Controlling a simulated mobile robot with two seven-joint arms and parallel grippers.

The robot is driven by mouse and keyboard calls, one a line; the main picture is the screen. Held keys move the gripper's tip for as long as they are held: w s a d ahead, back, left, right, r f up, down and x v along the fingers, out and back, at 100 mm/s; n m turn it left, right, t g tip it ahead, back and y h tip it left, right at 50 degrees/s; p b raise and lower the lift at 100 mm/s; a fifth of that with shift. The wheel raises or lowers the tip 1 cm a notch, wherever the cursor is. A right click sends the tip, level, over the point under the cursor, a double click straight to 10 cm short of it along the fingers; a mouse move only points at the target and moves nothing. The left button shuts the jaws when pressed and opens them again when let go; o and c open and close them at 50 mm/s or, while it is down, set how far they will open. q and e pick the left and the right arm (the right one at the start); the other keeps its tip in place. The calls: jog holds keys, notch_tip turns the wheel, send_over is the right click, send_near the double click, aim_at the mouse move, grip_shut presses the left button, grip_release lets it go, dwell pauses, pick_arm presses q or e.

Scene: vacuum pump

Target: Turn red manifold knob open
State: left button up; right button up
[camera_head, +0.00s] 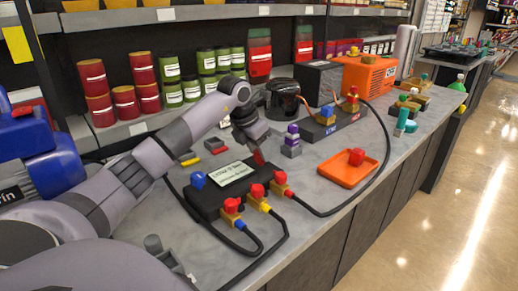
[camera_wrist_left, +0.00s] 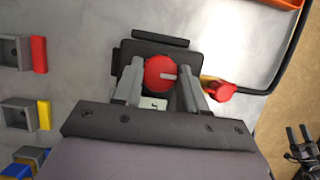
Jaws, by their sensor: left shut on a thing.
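The manifold (camera_head: 205,202) is a black block with a white label on top, standing on the grey bench. Its red knob (camera_head: 258,157) shows in part under my left gripper (camera_head: 257,150). In the left wrist view the knob (camera_wrist_left: 160,73) is a round red cap with a pale pointer line on it. The two grey fingers of my left gripper stand on either side of it, shut on it. A blue knob (camera_head: 198,181) sits at the manifold's other end.
Red and yellow valves (camera_head: 258,194) with black hoses line the manifold's front side. An orange tray (camera_head: 335,175) holding a red part lies to the right. Stacked purple and grey pieces (camera_head: 291,142) stand behind. Shelves with jars (camera_head: 173,82) run along the back.

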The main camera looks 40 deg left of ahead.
pick_arm(q)
jog(key=shift+n, duration=0.3)
jog(key=n+y+p, duration=0.1)
jog(key=n+p, duration=0.1)
jog(key=shift+d+r+n, duration=0.1)
jog(key=shift+r+n, duration=0.05)
jog(key=shift+n, duration=0.25)
jog(key=n+y, duration=0.1)
jog(key=n, duration=0.1)
jog(key=n+y+p, duration=0.1)
jog(key=n, duration=0.1)
jog(key=shift+w+d+g, duration=0.1)
jog(key=shift+g, duration=0.3)
jog(key=n, duration=0.3)
jog(key=n+g+y+p, duration=0.1)
jog(key=n, duration=0.1)
jog(key=shift+w+d+n+g, duration=0.1)
jog(key=shift+w+n+g, duration=0.05)
jog(key=shift+n+g, duration=0.2)
jog(key=n+g, duration=0.1)
jog(key=n, duration=0.1)
jog(key=n+y, duration=0.1)
jog(key=n, duration=0.2)
jog(key=shift+w+g, duration=0.1)
jog(key=shift+g, duration=0.25)
jog(key=o, duration=1.1)
jog(key=shift+c, duration=0.2)
